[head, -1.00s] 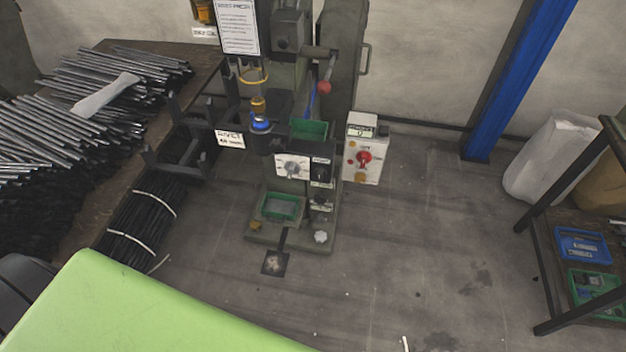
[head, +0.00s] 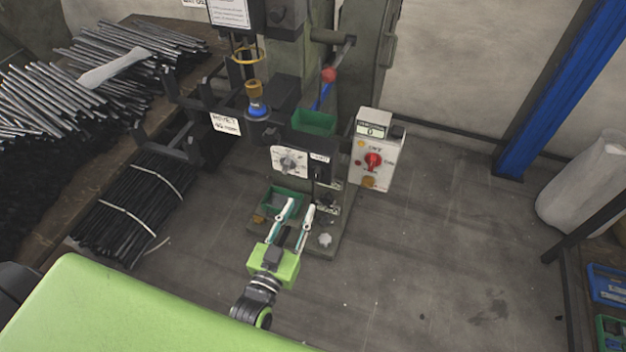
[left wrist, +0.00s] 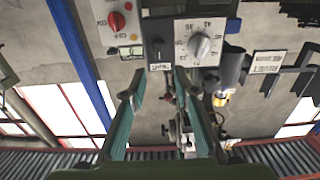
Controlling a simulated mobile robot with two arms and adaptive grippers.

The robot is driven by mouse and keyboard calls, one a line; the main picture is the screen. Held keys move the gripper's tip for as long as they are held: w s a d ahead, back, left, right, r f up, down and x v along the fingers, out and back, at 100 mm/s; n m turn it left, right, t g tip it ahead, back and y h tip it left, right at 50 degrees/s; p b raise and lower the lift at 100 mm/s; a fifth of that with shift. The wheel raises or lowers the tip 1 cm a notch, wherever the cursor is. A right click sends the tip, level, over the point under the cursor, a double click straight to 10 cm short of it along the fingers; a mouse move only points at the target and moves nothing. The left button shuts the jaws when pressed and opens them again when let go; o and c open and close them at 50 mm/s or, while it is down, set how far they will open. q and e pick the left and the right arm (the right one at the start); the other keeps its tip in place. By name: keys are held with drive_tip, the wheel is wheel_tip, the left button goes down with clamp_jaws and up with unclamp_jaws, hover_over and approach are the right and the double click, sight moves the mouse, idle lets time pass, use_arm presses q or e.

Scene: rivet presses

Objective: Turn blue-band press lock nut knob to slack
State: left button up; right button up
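The press stands in the middle of the head view, with a blue band (head: 258,108) around a dark fitting and a brass-coloured knob (head: 254,87) above it. Below is a white dial plate (head: 277,154) with a grey knob (head: 290,163); this grey knob also shows large in the left wrist view (left wrist: 199,46). I cannot tell which knob is the lock nut. My left gripper (head: 300,207) is open and empty, lower in the picture than the dial and over the press base. Its spread fingers show in the left wrist view (left wrist: 158,88). My right gripper is not in view.
A white control box (head: 372,150) with a red knob (head: 373,161) is right of the dial. A red-ball lever (head: 329,75) is above. Green trays (head: 314,123) sit on the press.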

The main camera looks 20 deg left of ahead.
sight(316, 177)
use_arm(q)
drive_tip(key=w, duration=1)
drive_tip(key=shift+w+d+f, duration=0.1)
drive_tip(key=shift+w+d, duration=0.15)
drive_tip(key=shift+d, duration=0.05)
clamp_jaws()
